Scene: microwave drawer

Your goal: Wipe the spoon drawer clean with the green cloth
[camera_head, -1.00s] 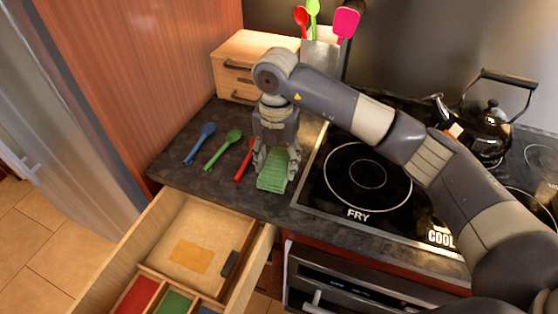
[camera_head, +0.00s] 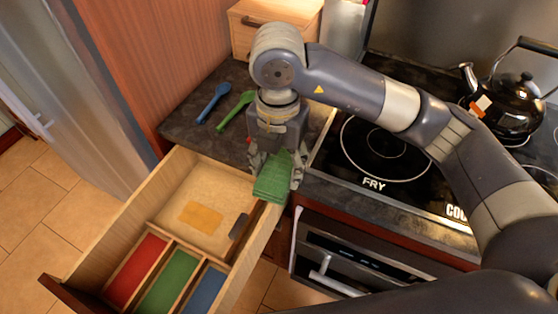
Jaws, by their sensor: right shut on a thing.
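My right gripper (camera_head: 272,168) is shut on the green cloth (camera_head: 272,178), which hangs from its fingers at the front edge of the counter, near the drawer's back right corner. The spoon drawer (camera_head: 120,222) is pulled open below the counter. Its large rear compartment has a yellowish patch (camera_head: 202,217) on the floor and a small dark block (camera_head: 239,226) at the right. Its front compartments are lined red (camera_head: 135,271), green (camera_head: 168,282) and blue (camera_head: 206,290). A blue spoon (camera_head: 213,103) and a green spoon (camera_head: 236,108) lie on the counter. The red spoon is mostly hidden behind my gripper. My left gripper is out of view.
A small wooden chest (camera_head: 277,22) stands at the back of the counter. A stove (camera_head: 375,150) with a black kettle (camera_head: 507,108) is on the right, with an oven (camera_head: 350,250) below.

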